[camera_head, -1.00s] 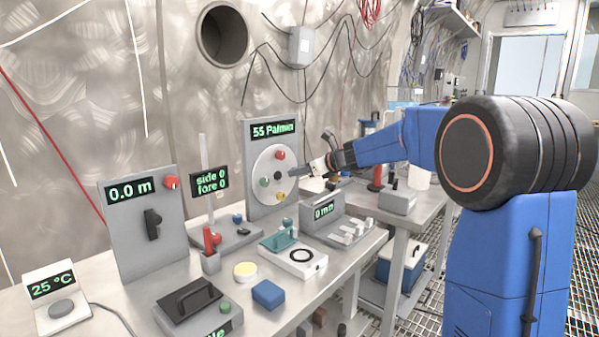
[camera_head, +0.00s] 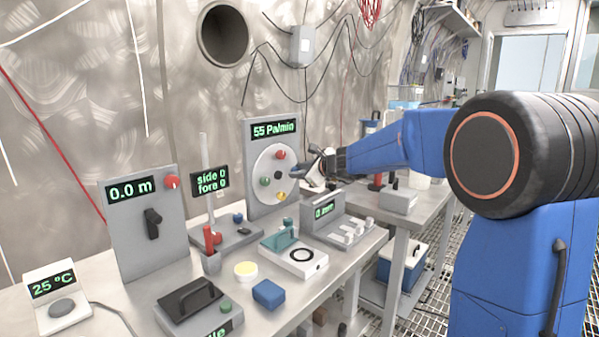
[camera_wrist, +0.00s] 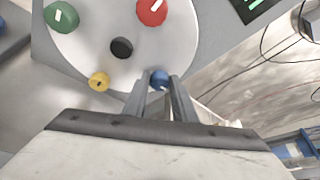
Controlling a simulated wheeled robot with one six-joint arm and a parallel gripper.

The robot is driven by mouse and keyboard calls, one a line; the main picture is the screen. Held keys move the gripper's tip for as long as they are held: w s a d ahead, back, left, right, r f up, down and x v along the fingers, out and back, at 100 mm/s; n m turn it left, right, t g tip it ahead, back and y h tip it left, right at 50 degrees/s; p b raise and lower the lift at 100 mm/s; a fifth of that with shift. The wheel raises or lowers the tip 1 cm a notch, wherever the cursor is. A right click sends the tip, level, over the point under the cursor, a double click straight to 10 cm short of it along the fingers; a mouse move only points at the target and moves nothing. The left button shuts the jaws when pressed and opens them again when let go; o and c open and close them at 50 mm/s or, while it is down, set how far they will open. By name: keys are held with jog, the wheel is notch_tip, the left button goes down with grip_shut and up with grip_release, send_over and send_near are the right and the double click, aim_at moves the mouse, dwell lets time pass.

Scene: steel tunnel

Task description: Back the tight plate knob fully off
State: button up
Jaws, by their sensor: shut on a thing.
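A round white plate (camera_head: 262,165) is mounted on an upright grey panel with a display reading about "55 Pa/min". It carries a red knob (camera_wrist: 152,11), a green knob (camera_wrist: 61,17), a yellow knob (camera_wrist: 98,81) and a black centre piece (camera_wrist: 121,48). A blue knob (camera_wrist: 159,76) sits on the plate's right side and is between my fingertips in the wrist view. My gripper (camera_wrist: 159,84) is shut on this blue knob. In the head view my gripper (camera_head: 303,174) covers the blue knob. Whether the knob stands off the plate is not clear.
A grey box with a "0 mm" display (camera_head: 325,209) stands just below my gripper. A teal fixture (camera_head: 283,236) and a panel reading "0.0 m" (camera_head: 130,192) are farther left. Cables hang on the wall behind.

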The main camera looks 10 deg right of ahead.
jog(key=shift+s+a+f+n+t+h, duration=0.1)
jog(key=shift+n+t+h, duration=0.4)
jog(key=shift+n, duration=0.7)
jog(key=shift+n+t, duration=0.3)
jog(key=o, duration=1)
jog(key=shift+o, duration=0.2)
jog(key=v, duration=1.7)
jog(key=shift+s, duration=0.15)
